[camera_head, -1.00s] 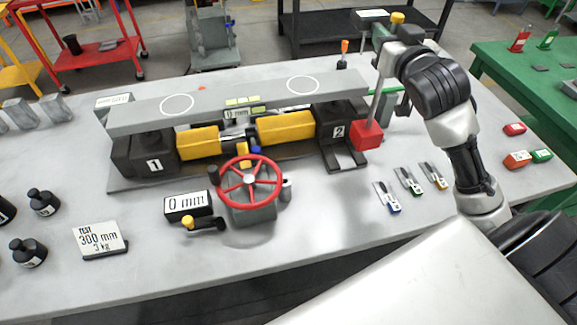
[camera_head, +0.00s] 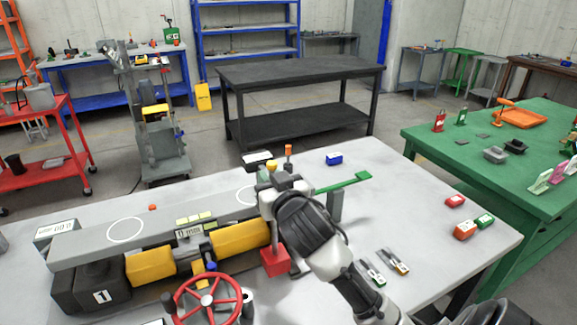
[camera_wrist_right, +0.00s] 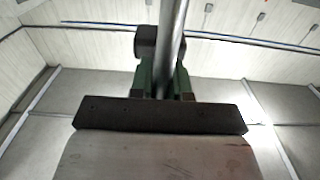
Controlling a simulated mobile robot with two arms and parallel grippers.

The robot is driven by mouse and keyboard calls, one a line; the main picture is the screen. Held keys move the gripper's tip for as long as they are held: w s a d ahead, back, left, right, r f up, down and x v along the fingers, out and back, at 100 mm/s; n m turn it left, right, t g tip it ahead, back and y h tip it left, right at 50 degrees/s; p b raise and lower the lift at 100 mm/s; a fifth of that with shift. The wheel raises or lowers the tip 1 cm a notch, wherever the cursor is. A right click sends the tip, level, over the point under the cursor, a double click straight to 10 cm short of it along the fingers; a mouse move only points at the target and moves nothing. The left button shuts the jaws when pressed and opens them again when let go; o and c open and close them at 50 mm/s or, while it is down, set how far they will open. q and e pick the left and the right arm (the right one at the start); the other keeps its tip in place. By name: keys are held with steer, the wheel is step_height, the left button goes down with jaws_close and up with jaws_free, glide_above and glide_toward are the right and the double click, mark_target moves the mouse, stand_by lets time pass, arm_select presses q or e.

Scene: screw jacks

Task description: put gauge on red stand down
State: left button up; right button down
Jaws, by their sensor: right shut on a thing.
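The gauge shows a display box (camera_head: 258,160) and a yellow knob (camera_head: 271,166) at the top, and a red block base (camera_head: 274,262) below. My right gripper (camera_head: 279,183) is shut on its upper part; the fingertips are mostly hidden. The red base is at the right end of the jack beam, in front of it. I cannot tell whether it touches the table. In the right wrist view a grey rod (camera_wrist_right: 170,45) and a green part (camera_wrist_right: 144,78) show beyond a dark bar. My left gripper is out of view.
The grey beam (camera_head: 75,249), yellow cylinders (camera_head: 240,237) and red handwheel (camera_head: 207,299) are left of the stand. A green bar on a grey post (camera_head: 335,206) is right of it. Small tools (camera_head: 397,263) and red and green blocks (camera_head: 465,230) lie on the right.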

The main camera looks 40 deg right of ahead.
steer(key=shift+w+a, duration=0.2)
steer(key=shift+a, duration=0.2)
step_height(320, 180, down, 4)
steer(key=shift+r, duration=0.1)
steer(key=c, duration=1.5)
jaws_free()
steer(key=shift+f, duration=0.45)
steer(key=o, duration=0.4)
steer(key=shift+s+r, duration=0.1)
steer(key=shift+s, duration=0.05)
